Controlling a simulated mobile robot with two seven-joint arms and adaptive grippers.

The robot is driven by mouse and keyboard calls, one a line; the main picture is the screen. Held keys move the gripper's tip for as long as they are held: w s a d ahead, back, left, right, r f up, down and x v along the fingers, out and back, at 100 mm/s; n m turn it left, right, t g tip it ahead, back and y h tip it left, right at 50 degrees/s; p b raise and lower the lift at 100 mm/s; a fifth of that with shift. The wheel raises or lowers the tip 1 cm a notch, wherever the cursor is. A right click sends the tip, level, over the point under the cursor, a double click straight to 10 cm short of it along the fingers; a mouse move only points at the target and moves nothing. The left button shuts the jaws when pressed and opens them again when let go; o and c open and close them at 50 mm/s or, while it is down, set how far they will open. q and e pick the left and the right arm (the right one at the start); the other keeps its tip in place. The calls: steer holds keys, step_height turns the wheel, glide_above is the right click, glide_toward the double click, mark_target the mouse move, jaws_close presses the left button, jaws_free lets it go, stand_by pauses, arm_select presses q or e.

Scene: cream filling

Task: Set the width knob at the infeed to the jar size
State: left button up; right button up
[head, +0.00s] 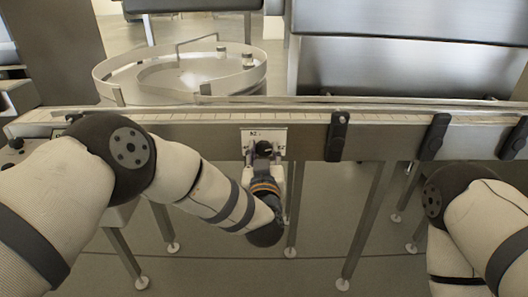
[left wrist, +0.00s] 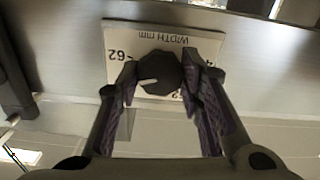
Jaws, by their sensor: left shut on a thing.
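The width knob (head: 263,147) is a dark round knob on a white scale plate (head: 250,134), fixed to the front of the conveyor rail. In the left wrist view the knob (left wrist: 158,70) has a short pale pointer mark towards the picture's left. The plate (left wrist: 148,39) reads "WIDTH mm", upside down, with a 62 left of the knob; other numbers are partly hidden by the fingers. My left gripper (head: 263,159) is shut on the knob, and its fingers (left wrist: 160,82) lie on either side of it. My right gripper is not in view; no jar shows clearly.
The conveyor rail (head: 400,124) runs across the view, with dark clamps (head: 337,136) right of the knob.

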arm_select(q)
steer(key=n, duration=0.4)
steer(key=shift+n, duration=0.3)
steer(key=n, duration=0.5)
steer(key=shift+f, duration=0.1)
steer(key=n, duration=0.9)
steer(key=shift+f+n+b, duration=0.1)
steer(key=shift+n+b, duration=0.2)
steer(key=shift+b, duration=0.05)
steer(key=n+b, duration=0.1)
steer(key=n, duration=0.3)
steer(key=n+b, duration=0.1)
steer(key=n, duration=0.3)
steer(key=shift+f, duration=0.1)
steer(key=n+b, duration=0.2)
steer(key=n, duration=0.3)
steer(key=shift+b, duration=0.35)
steer(key=shift+r+n+b, duration=0.25)
steer(key=shift+n+b, duration=0.35)
steer(key=shift+n, duration=0.5)
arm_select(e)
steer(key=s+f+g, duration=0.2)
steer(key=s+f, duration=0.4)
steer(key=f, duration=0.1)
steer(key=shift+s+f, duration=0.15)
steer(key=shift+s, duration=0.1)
arm_select(q)
steer(key=shift+r, duration=0.1)
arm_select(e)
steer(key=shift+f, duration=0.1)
